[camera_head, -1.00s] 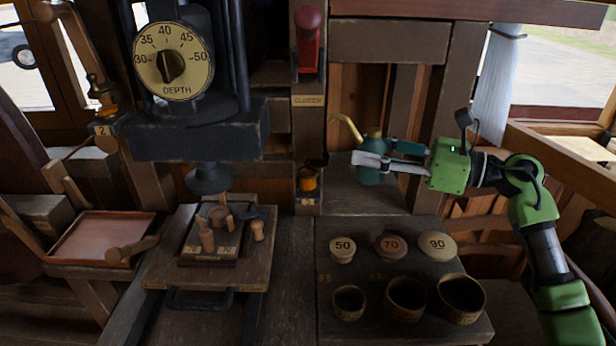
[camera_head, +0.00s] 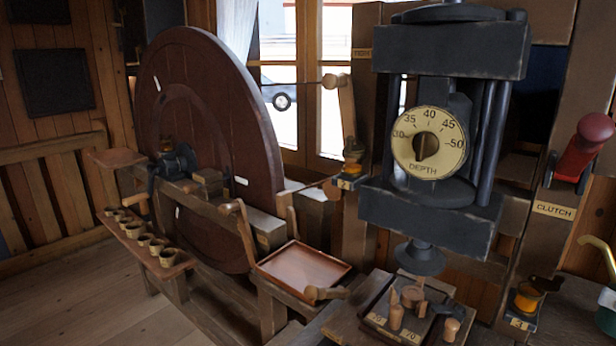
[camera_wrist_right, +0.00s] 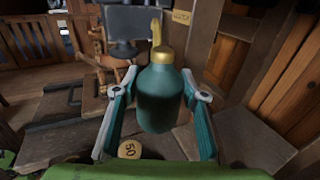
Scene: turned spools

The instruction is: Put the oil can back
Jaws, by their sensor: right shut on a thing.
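The oil can (camera_wrist_right: 160,100) has a teal body and a brass neck and spout. It fills the middle of the right wrist view and looks upright. My right gripper (camera_wrist_right: 160,84) is shut on its body, with one finger on each side. In the head view only the can's yellow spout and a strip of its teal body (camera_head: 606,308) show at the lower right edge. My left gripper is in neither view.
A press with a depth dial (camera_head: 429,143) stands right of centre. A red clutch handle (camera_head: 588,138) is at the right. A reddish tray (camera_head: 303,271), a large wooden wheel (camera_head: 215,120) and a shelf of small cups (camera_head: 147,243) are to the left. The floor at lower left is clear.

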